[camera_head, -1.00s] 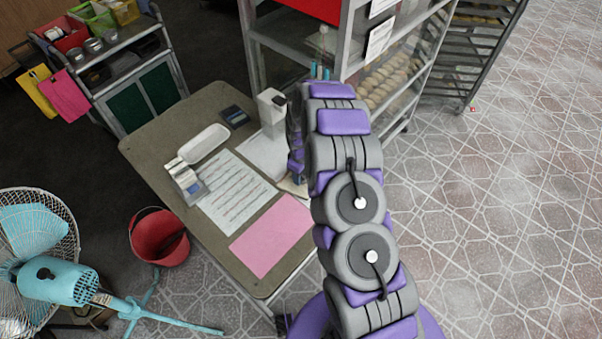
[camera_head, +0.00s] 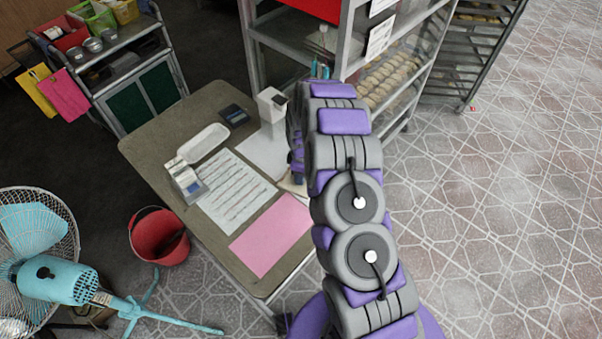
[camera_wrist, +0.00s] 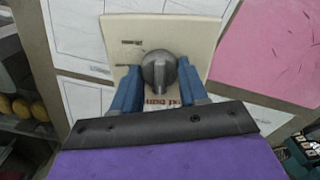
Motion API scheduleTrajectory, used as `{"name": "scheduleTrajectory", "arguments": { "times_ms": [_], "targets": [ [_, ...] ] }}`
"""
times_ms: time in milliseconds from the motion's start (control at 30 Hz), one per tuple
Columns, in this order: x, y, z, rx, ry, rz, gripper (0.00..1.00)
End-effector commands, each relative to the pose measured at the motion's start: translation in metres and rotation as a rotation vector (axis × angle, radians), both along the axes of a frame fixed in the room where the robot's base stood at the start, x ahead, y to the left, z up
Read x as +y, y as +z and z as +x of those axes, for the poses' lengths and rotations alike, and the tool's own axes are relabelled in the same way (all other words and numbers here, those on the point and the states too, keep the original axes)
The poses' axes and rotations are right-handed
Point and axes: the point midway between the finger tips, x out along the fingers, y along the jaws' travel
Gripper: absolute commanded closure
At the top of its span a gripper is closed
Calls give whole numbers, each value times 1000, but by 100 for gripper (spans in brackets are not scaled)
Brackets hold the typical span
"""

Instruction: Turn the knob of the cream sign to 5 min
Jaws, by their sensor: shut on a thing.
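The cream sign (camera_wrist: 205,35) lies below my gripper in the wrist view, with small dark marks left of its knob and red lettering along its near edge, partly hidden. The round dark grey knob (camera_wrist: 158,72) stands on the sign, its raised ridge running roughly up and down the picture. My gripper (camera_wrist: 161,82) has its two blue fingers on either side of the knob and is shut on it. I cannot read which mark the knob points to. In the head view my arm hides the gripper and knob.
The table (camera_head: 160,135) bears a pink sheet (camera_head: 271,235), a printed sheet (camera_head: 235,190), a white tray (camera_head: 203,143) and a white box (camera_head: 271,105). A glazed rack (camera_head: 400,70) stands behind. A red bucket (camera_head: 158,237) and blue fan (camera_head: 50,280) are at left. Floor at right is clear.

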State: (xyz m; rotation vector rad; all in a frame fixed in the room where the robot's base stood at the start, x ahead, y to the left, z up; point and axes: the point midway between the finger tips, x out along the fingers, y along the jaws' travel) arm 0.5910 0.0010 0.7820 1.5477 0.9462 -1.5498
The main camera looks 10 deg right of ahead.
Motion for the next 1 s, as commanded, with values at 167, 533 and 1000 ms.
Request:
{"name": "scheduleTrajectory", "arguments": {
  "times_ms": [167, 533, 1000],
  "targets": [
    [0, 0, 0, 0, 0, 0, 56],
    [0, 0, 0, 0, 0, 0, 31],
    [1, 29, 1, -4, 0, 0, 31]
  ]
}}
